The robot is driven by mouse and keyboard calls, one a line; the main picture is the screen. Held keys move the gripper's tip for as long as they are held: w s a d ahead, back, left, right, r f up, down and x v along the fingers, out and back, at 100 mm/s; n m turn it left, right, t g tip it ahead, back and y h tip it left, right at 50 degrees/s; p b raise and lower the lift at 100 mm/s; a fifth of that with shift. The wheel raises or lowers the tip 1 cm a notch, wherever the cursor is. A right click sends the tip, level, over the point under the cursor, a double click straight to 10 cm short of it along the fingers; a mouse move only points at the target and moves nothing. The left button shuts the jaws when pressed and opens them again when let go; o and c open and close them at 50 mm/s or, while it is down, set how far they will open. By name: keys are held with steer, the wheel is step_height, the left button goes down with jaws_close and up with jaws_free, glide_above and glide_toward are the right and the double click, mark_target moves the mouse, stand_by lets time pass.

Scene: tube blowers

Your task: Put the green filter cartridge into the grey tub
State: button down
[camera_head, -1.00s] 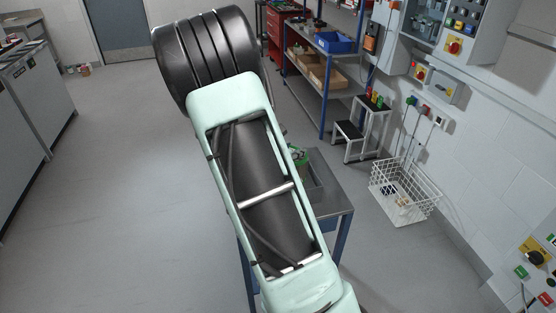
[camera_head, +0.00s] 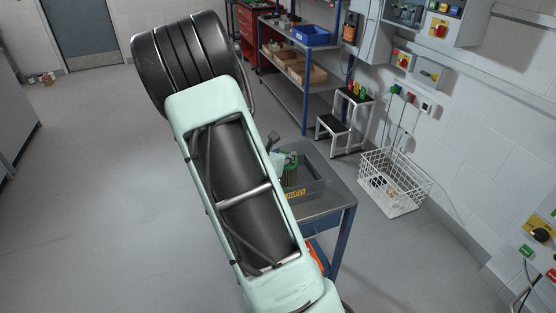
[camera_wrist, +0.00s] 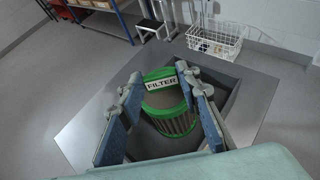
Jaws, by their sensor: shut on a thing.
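The green filter cartridge (camera_wrist: 163,97), with a white FILTER label and a ribbed lower part, is between the fingers of my gripper (camera_wrist: 168,112), which is shut on it. In the head view the cartridge (camera_head: 290,171) shows just right of my arm, over or inside the grey tub (camera_head: 313,188). How far its lower end sits below the rim cannot be told. The tub has a yellow label on its front and stands on a metal table. In the wrist view the tub (camera_wrist: 237,98) surrounds the cartridge and fingers. My arm hides the tub's left part in the head view.
The table top (camera_head: 335,198) is bare to the right of the tub. A white wire basket (camera_head: 394,184) and a step stool (camera_head: 345,125) stand beyond it near the wall. Shelving (camera_head: 300,75) is at the back. Open floor lies left.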

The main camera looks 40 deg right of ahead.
steer(key=shift+d+f, duration=0.1)
steer(key=shift+f, duration=0.15)
steer(key=c, duration=1.4)
jaws_free()
steer(key=shift+r, duration=0.2)
steer(key=p+v, duration=0.1)
steer(key=v, duration=1.1)
